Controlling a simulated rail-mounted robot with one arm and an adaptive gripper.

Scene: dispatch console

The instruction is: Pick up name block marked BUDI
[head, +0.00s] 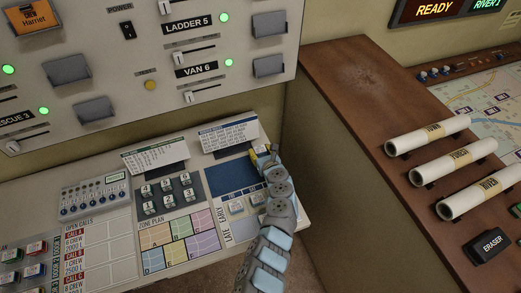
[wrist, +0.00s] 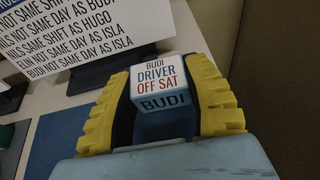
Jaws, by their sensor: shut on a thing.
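The name block marked BUDI (wrist: 160,82) is white, with "DRIVER OFF SAT" on its top face and BUDI on its near side in the wrist view. My gripper (wrist: 162,92) is shut on it, with a ridged yellow finger on each side. In the head view my gripper (head: 264,158) is at the right end of the desk, just below the rules card, and the block is hidden there. I cannot tell whether the block touches the desk.
A rules card (head: 228,135) stands close behind my gripper. A brown side counter (head: 350,90) with rolled maps (head: 428,134) rises to the right. The switch panel (head: 150,60) overhangs the desk's back.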

